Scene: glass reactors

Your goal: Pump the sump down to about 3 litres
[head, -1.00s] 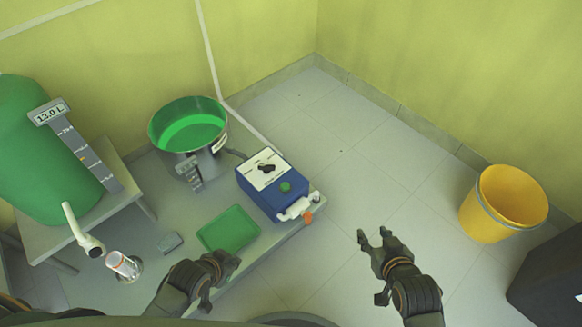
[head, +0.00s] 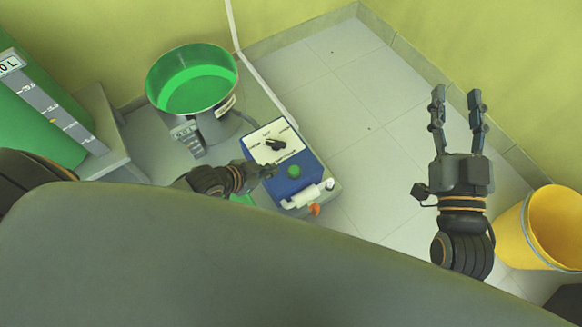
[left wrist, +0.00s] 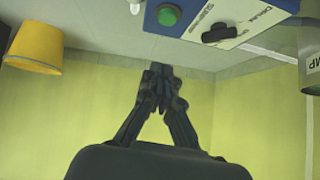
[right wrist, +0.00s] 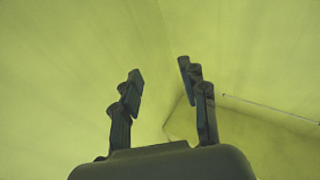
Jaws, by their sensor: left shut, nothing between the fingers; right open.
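The sump (head: 196,84) is a round metal vessel with green liquid inside, at the upper left in the head view. My left gripper (head: 268,171) is shut and empty, close to the button. My right gripper (head: 457,97) is open and empty.
A green tank (head: 35,125) with a gauge stands at the left on a grey table (head: 104,127). A yellow bucket (head: 514,232) stands on the floor at the right. A white valve with an orange tip (head: 309,196) sticks out at the pump's front. Floor between is clear.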

